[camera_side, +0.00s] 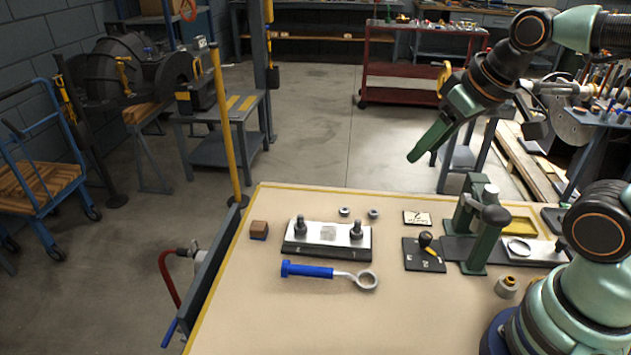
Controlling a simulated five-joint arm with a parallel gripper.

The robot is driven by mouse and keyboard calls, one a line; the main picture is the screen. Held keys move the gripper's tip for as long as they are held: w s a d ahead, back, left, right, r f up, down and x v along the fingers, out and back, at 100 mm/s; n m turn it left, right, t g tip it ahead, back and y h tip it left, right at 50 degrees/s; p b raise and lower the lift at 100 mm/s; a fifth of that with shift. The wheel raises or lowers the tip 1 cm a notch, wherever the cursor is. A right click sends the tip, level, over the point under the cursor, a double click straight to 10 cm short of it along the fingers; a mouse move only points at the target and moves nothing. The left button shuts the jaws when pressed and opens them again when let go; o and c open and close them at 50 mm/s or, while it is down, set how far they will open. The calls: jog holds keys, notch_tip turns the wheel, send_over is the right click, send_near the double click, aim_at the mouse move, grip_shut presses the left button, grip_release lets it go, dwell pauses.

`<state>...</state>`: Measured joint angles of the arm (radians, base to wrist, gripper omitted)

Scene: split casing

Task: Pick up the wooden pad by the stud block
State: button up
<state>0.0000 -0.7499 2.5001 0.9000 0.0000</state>
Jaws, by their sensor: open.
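The wooden pad (259,227) is a small brown block with a dark blue underside, near the left edge of the table. Just right of it is the stud block (327,239), a pale-topped dark plate with two upright studs, one toward each end. My gripper (415,158) is raised at the upper right, above and beyond the table's far edge, well apart from the pad. Its green fingers point down and left. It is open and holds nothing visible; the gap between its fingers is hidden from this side.
A blue-handled ring wrench (328,273) lies in front of the stud block. Two nuts (358,212) lie behind it. A green press-like fixture (474,225), a dark plate with a black knob (424,252) and a small brass-topped part (506,287) stand at the right. The table's front left is clear.

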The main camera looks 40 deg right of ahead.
jog(key=o, duration=0.6)
jog(key=shift+c, duration=0.2)
jog(key=m+g, duration=0.4)
jog(key=m, duration=0.7)
send_over(259, 226)
jog(key=s, duration=0.1)
jog(key=shift+y, duration=0.3)
notch_tip(259, 226, down, 18)
jog(key=shift+s+d+f, duration=0.1)
jog(key=shift+s+f, duration=0.05)
jog(key=shift+f, duration=0.1)
jog(key=shift+n, duration=0.3)
jog(key=shift+w+f, duration=0.2)
jog(key=shift+f, duration=0.75)
jog(key=shift+w+f, duration=0.25)
jog(key=shift+f, duration=0.75)
jog(key=shift+w+f, duration=0.2)
jog(key=shift+f, duration=0.75)
